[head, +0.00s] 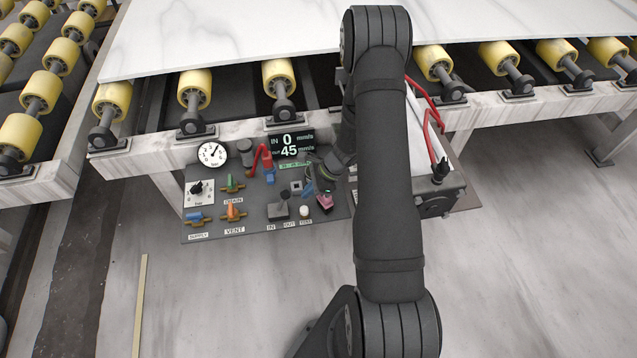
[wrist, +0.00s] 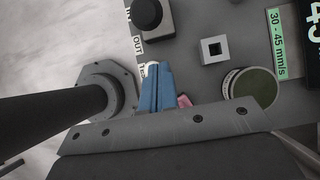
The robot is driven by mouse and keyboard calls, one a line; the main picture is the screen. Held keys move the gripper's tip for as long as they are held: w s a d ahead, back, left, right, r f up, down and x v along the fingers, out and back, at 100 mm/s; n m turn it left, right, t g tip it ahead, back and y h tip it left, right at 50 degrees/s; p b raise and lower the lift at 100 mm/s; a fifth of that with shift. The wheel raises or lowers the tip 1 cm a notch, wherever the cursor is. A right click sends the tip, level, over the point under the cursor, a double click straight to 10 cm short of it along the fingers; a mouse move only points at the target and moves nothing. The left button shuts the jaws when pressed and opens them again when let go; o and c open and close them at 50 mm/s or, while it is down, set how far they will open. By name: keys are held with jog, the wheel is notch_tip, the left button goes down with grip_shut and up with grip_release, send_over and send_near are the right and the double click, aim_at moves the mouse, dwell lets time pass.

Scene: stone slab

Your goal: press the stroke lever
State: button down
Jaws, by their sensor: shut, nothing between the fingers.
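A dark knobbed lever on a square grey base (head: 279,211) stands on the control panel by the IN and OUT labels. I take it for the stroke lever; no label names it. Its black knob is at the top edge of the wrist view (wrist: 147,14). My gripper (wrist: 156,68) has blue fingers, shut and empty, over the panel beside a pale round button (head: 304,211). The fingers partly hide that button in the wrist view. In the head view, my gripper (head: 307,190) is right of the lever, apart from it, and small.
A square button (wrist: 215,48) and a round-topped part (wrist: 250,88) are close by. A pink part (head: 325,202) is near my fingers. Coloured valve handles (head: 233,211) and a gauge (head: 212,154) occupy the panel's left. A marble slab (head: 230,35) lies on rollers behind.

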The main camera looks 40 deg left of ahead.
aim_at(282, 201)
jog(key=shift+s+a+r, duration=0.65)
jog(key=shift+s+a, duration=0.3)
jog(key=shift+a, duration=0.05)
jog(key=shift+a+r, duration=0.1)
